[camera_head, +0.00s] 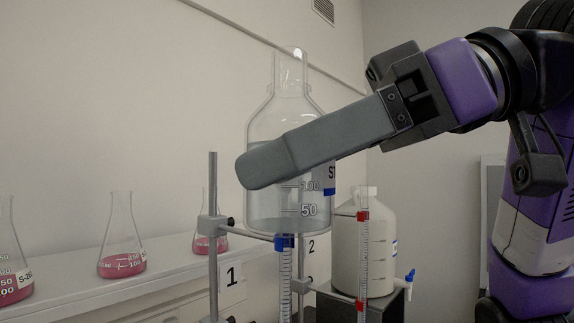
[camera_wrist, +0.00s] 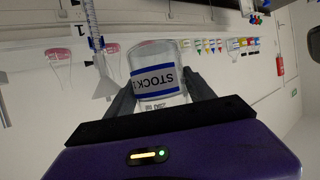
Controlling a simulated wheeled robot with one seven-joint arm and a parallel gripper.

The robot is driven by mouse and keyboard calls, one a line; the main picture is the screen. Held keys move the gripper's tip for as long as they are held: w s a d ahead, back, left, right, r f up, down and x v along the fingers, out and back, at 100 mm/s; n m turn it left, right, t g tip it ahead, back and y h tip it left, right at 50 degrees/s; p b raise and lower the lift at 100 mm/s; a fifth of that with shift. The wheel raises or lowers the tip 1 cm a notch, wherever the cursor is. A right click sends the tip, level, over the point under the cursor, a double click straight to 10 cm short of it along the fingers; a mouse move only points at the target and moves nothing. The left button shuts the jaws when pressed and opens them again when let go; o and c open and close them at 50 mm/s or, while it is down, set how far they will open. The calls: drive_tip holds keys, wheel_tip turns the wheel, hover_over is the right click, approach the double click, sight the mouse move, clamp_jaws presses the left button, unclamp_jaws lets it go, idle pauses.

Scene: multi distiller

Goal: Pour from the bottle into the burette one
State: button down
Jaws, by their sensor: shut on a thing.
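The clear glass bottle (camera_head: 285,95) is upright, its open neck at the top, with clear liquid inside. My gripper (camera_head: 262,165) is shut around its body from the right. In the wrist view, which is upside down, my gripper (camera_wrist: 162,88) holds the bottle (camera_wrist: 158,60) by its sides, and a blue-edged STOCK label shows. Burette one (camera_head: 285,285) stands by the sign "1" (camera_head: 231,276); the bottle hides its top in the head view. In the wrist view the burette (camera_wrist: 92,25) has a pale funnel-like piece (camera_wrist: 105,85) at its end, beside the bottle.
Another burette (camera_head: 362,250) with red clamps stands to the right, before a white carboy (camera_head: 380,245) with a blue tap. A metal stand rod (camera_head: 213,185) rises left of the bottle. Flasks of pink liquid (camera_head: 122,262) stand on the shelf at left.

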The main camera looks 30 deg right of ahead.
sight(290, 115)
drive_tip(key=shift+r, duration=0.15)
drive_tip(key=shift+w+d+r+m+g+p, duration=0.1)
drive_tip(key=shift+r+m+g+p, duration=0.45)
drive_tip(key=shift+r+p, duration=0.6)
drive_tip(key=shift+w+d+f+m+g+y+p, duration=0.15)
drive_tip(key=shift+m+g+y+p, duration=0.15)
drive_tip(key=shift+m+g+y, duration=0.25)
drive_tip(key=shift+w+d+r+m+g+y+p, duration=0.15)
drive_tip(key=shift+r+m+g+p, duration=0.1)
drive_tip(key=shift+r+m+p, duration=0.2)
drive_tip(key=shift+w+a+r+m+g+p, duration=0.1)
drive_tip(key=shift+r+m+g+p, duration=0.1)
drive_tip(key=shift+r+m+p, duration=0.3)
drive_tip(key=shift+w+d+r+m+g+y+p, duration=0.15)
drive_tip(key=shift+r+m+g+p, duration=0.1)
drive_tip(key=shift+r+p, duration=0.25)
drive_tip(key=shift+s+a+f+m+y+b, duration=0.1)
drive_tip(key=shift+f+m+y+b, duration=0.25)
drive_tip(key=shift+f+b, duration=0.5)
drive_tip(key=shift+r+g, duration=0.2)
drive_tip(key=shift+g, duration=0.1)
drive_tip(key=shift+s+a+f+m+g+b, duration=0.1)
drive_tip(key=shift+s+f+m+g+b, duration=0.1)
drive_tip(key=shift+f+m+b, duration=0.3)
drive_tip(key=shift+s+a+f+m+g+b, duration=0.1)
drive_tip(key=shift+s+f+m+g+b, duration=0.1)
drive_tip(key=shift+f+m+b, duration=0.25)
